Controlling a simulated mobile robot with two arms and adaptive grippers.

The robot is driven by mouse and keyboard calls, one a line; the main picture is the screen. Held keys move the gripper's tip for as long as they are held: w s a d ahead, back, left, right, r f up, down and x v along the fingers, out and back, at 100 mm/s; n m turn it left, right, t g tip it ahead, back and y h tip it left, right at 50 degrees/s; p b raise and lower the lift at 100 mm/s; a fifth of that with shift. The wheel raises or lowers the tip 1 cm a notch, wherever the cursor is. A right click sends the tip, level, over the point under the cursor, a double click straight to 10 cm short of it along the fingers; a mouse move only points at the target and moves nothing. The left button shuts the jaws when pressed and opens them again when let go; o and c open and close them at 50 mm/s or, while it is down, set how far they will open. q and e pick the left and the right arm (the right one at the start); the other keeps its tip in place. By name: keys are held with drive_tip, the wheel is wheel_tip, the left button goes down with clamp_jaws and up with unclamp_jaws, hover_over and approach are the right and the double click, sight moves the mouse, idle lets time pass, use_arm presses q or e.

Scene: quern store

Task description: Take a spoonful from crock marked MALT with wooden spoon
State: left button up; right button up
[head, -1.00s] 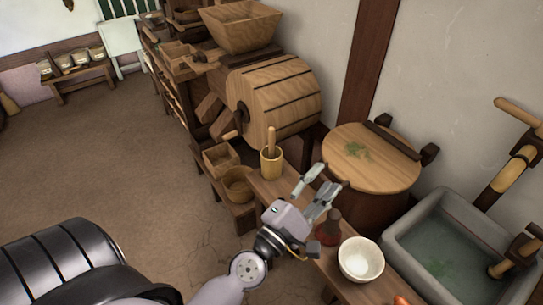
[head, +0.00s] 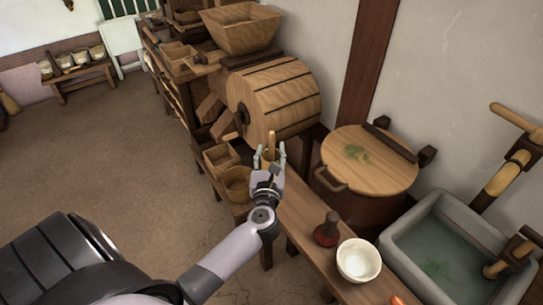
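A wooden handle (head: 271,141) stands upright in a small wooden cup (head: 271,157) on the narrow bench; I cannot see whether it ends in a spoon. My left gripper (head: 270,155) is at this cup, its two fingers spread to either side of it. I cannot tell whether the fingers touch the cup, and the gripper partly hides it. Several pale crocks (head: 67,62) stand on a low bench at the far upper left. Their labels are too small to read. My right gripper is out of view.
On the narrow bench (head: 312,235) are a dark red bottle (head: 327,231) and a white bowl (head: 359,260). A lidded wooden tub (head: 365,165) and a grey water trough (head: 405,262) stand to the right. A wooden drum (head: 275,98) is behind. The floor (head: 100,150) at left is open.

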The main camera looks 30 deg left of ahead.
sight(271, 140)
use_arm(q)
drive_tip(key=p+x, duration=0.1)
drive_tip(key=x, duration=0.6)
drive_tip(key=shift+a+f, duration=0.1)
drive_tip(key=shift+c, duration=0.2)
clamp_jaws()
